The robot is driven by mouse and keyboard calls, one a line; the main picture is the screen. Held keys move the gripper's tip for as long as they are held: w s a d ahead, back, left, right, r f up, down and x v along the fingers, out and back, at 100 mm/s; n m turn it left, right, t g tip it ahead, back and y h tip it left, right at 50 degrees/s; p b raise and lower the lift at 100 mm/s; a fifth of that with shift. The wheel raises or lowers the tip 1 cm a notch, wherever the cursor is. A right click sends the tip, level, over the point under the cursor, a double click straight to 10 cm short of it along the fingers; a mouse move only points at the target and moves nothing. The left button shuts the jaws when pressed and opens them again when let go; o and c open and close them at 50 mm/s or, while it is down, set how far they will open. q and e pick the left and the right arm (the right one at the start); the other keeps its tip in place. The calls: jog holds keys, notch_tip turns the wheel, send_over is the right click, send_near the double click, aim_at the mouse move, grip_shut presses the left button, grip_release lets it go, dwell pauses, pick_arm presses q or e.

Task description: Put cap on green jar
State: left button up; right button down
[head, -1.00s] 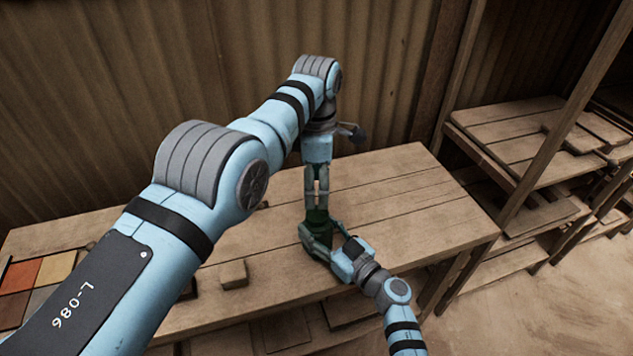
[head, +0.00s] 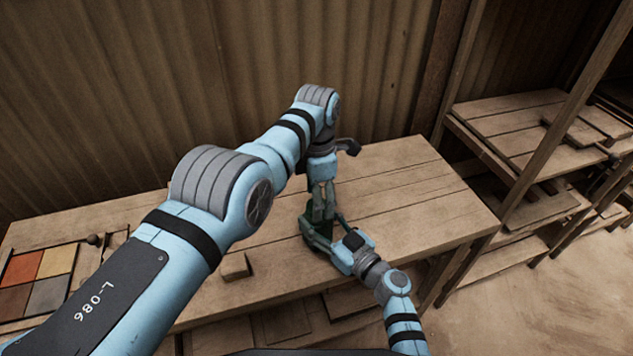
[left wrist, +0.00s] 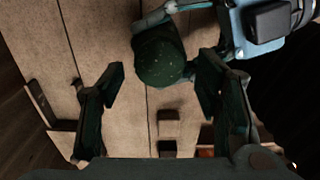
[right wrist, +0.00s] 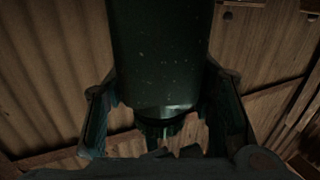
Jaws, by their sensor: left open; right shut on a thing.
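The dark green jar (head: 309,232) stands at the table's front, partly hidden by both grippers. My right gripper (head: 326,240) is shut on its side. A large green cylinder, the jar's body (right wrist: 160,50), fills the space between the fingers in the right wrist view. My left gripper (head: 322,207) points down over the jar and is open. In the left wrist view a round, speckled dark green top (left wrist: 158,58) lies between and beyond its spread fingers (left wrist: 163,85). I cannot tell the cap apart from the jar, or whether it is seated.
A small wooden block (head: 235,266) lies on the plank table (head: 420,200) left of the jar. A tray of coloured tiles (head: 40,275) is at the far left. Shelves (head: 540,130) stand at the right. The table right of the jar is clear.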

pick_arm(q)
jog(key=shift+f, duration=0.85)
jog(key=c, duration=1.2)
jog(key=m, duration=0.4)
jog(key=shift+s, duration=0.1)
jog(key=shift+c, duration=0.2)
jog(key=m, duration=0.5)
jog(key=shift+m, duration=0.4)
jog(key=o, duration=1.3)
